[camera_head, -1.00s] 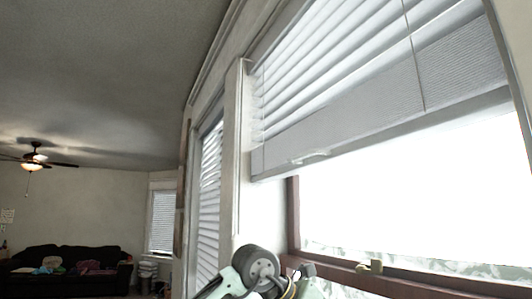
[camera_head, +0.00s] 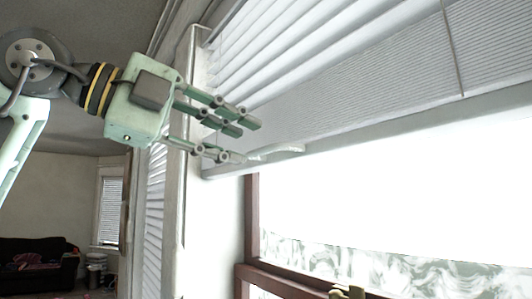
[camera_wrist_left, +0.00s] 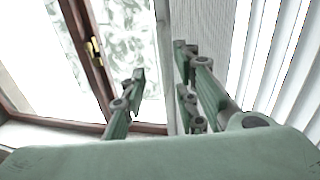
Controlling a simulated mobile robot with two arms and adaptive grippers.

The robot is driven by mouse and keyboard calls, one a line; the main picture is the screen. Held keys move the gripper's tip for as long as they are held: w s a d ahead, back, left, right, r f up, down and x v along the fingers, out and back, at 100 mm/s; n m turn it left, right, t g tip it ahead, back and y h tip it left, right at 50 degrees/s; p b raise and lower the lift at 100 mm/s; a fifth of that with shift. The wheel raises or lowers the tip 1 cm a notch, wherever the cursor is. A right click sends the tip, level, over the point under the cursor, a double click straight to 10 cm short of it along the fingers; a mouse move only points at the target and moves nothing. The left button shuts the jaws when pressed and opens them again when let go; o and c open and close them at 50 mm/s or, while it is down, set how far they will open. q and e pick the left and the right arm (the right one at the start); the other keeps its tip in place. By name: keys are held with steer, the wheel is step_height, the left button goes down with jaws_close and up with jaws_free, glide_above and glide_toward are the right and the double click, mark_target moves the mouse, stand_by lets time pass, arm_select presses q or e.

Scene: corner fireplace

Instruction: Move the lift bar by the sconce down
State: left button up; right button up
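The lift bar (camera_head: 400,124) is the pale rail along the bottom edge of the raised window blind (camera_head: 340,92), with a small light handle (camera_head: 277,151) near its left end. My left gripper (camera_head: 252,141) reaches in from the left with its fingers apart, its tips close to the handle. Whether they touch it is unclear. In the left wrist view the open fingers (camera_wrist_left: 160,62) appear on either side of a pale strip (camera_wrist_left: 163,45), which looks like the bar. No sconce is seen. My right gripper is out of view.
The bright window pane is below the bar, framed in dark red wood (camera_head: 252,215) with a brass latch (camera_head: 347,292). A white post (camera_head: 192,100) and a second blind (camera_head: 155,215) stand to the left. A dark sofa (camera_head: 38,262) is far off.

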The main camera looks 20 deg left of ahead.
mark_target(261, 150)
arm_select(q)
steer(key=p+x, duration=0.1)
steer(key=x, duration=0.2)
steer(key=p+x, duration=0.1)
steer(key=x, duration=0.1)
steer(key=shift+w+d, duration=0.1)
steer(key=shift+d, duration=0.45)
steer(key=shift+w+f, duration=0.1)
steer(key=shift+w, duration=0.15)
steer(key=shift+s+a, duration=0.1)
steer(key=shift+s, duration=0.15)
steer(key=shift+c, duration=1.2)
steer(key=shift+w, duration=0.1)
steer(key=c, duration=0.4)
jaws_close()
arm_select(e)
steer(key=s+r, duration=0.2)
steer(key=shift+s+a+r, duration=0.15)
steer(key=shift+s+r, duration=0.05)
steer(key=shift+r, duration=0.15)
